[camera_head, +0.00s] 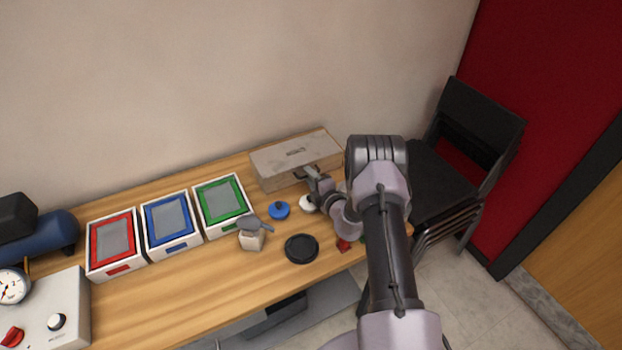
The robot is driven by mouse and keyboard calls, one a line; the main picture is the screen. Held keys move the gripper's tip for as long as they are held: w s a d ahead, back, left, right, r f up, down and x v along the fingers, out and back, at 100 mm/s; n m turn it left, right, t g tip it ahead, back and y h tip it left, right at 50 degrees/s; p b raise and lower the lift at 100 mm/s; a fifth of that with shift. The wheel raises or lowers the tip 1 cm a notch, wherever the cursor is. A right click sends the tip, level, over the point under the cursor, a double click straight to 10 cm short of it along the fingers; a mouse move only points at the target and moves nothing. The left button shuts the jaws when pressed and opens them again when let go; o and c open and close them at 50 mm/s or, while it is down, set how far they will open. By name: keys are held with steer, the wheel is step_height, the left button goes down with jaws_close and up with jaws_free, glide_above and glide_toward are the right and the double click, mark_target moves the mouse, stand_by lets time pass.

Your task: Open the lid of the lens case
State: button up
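The lens case is probably the pale grey-brown box (280,159) at the back right of the table, against the wall. Its lid looks shut, with a small dark fitting on top. My arm reaches in from the right, and my gripper (311,175) is at the front face of the box, close to a dark handle or latch there. I cannot tell whether the fingers touch it. The fingers are too small and partly hidden to tell if they are open or shut.
Red (115,241), blue (170,222) and green (221,203) framed trays stand left of the box. A blue round item (279,210), a white round item (307,203), a black disc (301,248) and a small beige block (251,240) lie in front. Stacked chairs (470,160) stand right.

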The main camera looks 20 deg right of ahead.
steer(key=shift+c, duration=0.4)
jaws_close()
stand_by(0.9)
